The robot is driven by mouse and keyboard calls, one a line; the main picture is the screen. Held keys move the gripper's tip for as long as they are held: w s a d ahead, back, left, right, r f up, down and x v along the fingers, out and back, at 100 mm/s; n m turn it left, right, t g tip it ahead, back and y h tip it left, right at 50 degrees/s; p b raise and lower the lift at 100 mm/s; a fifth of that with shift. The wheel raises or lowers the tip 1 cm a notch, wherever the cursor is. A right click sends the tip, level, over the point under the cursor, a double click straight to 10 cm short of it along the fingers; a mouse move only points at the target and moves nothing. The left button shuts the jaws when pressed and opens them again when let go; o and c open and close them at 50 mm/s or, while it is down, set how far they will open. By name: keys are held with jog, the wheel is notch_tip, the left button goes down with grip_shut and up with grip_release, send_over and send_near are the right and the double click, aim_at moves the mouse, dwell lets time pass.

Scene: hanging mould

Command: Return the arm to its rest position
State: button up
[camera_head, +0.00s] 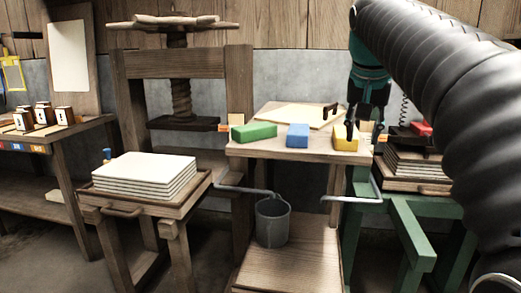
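My arm comes in from the upper right, a large dark ribbed sleeve. It ends in a teal wrist and my black gripper (363,132), which points down over the right part of the wooden table. Its two fingers look spread apart, with nothing clearly held between them. The left fingertip overlaps a yellow block (340,143) in the picture; I cannot tell whether they touch. A blue block (297,136) and a green block (254,131) lie to the left on the same table.
A pale board (295,114) lies behind the blocks on the table (270,151). A wooden screw press (180,68) stands behind, left. A stack of white sheets (145,176) is at left, a green stand (405,225) at right.

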jog(key=s+a+f+n+y, duration=0.1)
jog(key=s+a+f+n, duration=0.1)
jog(key=s+f, duration=0.9)
jog(key=s+a+f+n+t, duration=0.1)
jog(key=s+a+f+n, duration=0.1)
jog(key=s+f, duration=0.9)
notch_tip(320, 180, down, 5)
jog(key=shift+s+a+r+n+y, duration=0.15)
jog(key=shift+a+n+y, duration=0.15)
jog(key=shift+a+y, duration=0.15)
